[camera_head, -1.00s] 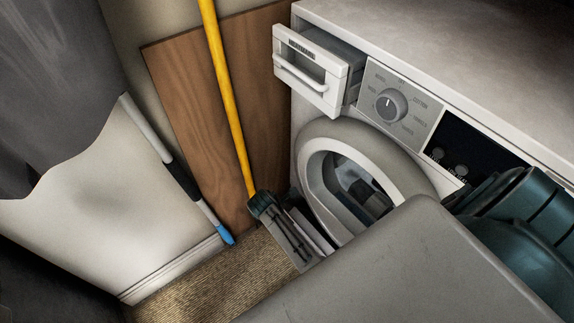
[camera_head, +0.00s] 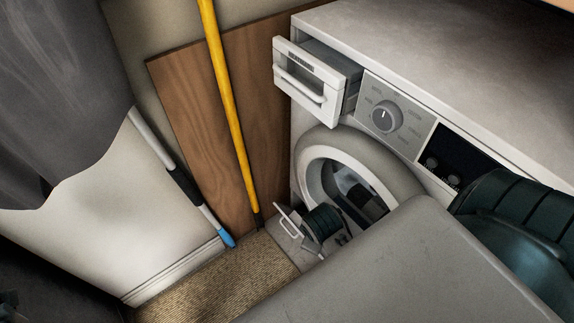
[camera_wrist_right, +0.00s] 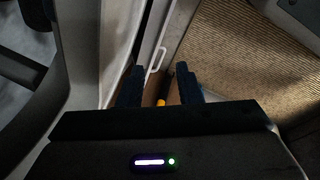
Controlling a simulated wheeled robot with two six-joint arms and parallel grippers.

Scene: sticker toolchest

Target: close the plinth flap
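The plinth flap (camera_head: 300,243) is a grey panel low at the washing machine's front, with a white bar handle (camera_head: 286,219). It appears swung out from the base. In the right wrist view, the flap's handle (camera_wrist_right: 155,60) shows just ahead of my right gripper (camera_wrist_right: 161,86), with a dark gap behind the flap. The gripper's two dark fingers are apart with nothing held between them. In the head view a dark ribbed part of my right arm (camera_head: 322,222) stands beside the handle; the fingers are not clear there. My left gripper is not clearly in view.
The washing machine (camera_head: 440,60) has its detergent drawer (camera_head: 302,80) pulled out and a round door (camera_head: 335,145). A yellow pole (camera_head: 222,85) and a blue-tipped pole (camera_head: 185,182) lean on the left. Brown carpet (camera_head: 225,285) lies clear before the flap.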

